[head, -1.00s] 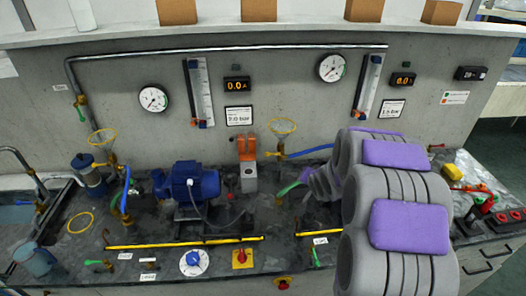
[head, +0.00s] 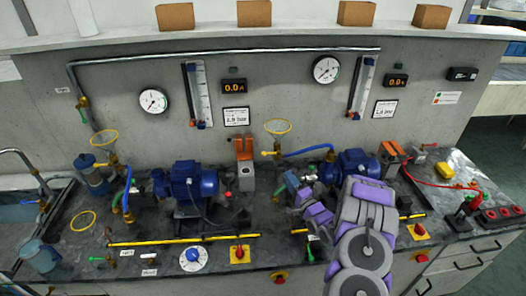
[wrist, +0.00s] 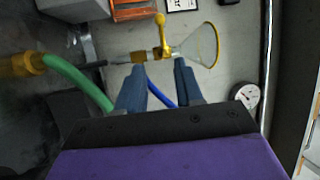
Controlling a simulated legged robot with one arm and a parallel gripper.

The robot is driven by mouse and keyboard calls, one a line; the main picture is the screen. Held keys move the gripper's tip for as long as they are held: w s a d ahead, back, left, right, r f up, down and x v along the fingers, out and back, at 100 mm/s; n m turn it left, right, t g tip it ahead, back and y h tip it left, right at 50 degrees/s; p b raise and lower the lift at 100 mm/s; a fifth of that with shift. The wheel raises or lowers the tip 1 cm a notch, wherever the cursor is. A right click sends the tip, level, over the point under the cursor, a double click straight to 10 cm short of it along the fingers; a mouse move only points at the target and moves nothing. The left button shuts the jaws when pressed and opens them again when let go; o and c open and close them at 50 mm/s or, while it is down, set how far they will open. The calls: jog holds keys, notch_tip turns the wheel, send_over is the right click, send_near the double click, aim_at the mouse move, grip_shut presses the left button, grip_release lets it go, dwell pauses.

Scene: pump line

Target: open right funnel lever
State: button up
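The right funnel (head: 278,127) is a clear cone with a yellow rim, standing in front of the grey wall behind the middle of the bench. Its yellow lever (head: 267,153) sticks out to the left of the valve below it. In the wrist view, the funnel (wrist: 207,45) lies just beyond my fingertips, and the yellow lever (wrist: 160,27) points up from the brass valve. My gripper (wrist: 158,82) is open and empty, its two blue-grey fingers spread and apart from the lever. In the head view my purple-and-grey wrist (head: 312,207) is below and right of the funnel.
The left pump (head: 185,182) and right pump (head: 350,166) stand either side of the funnel. A blue hose (head: 308,151) runs right from its valve. A green hose (wrist: 78,82) passes left of my fingers. An orange-topped block (head: 245,150) stands close left of the lever.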

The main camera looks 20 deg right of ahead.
jog(key=b+x, duration=0.3)
jog(key=x, duration=1.4)
jog(key=shift+w, duration=0.1)
grip_shut()
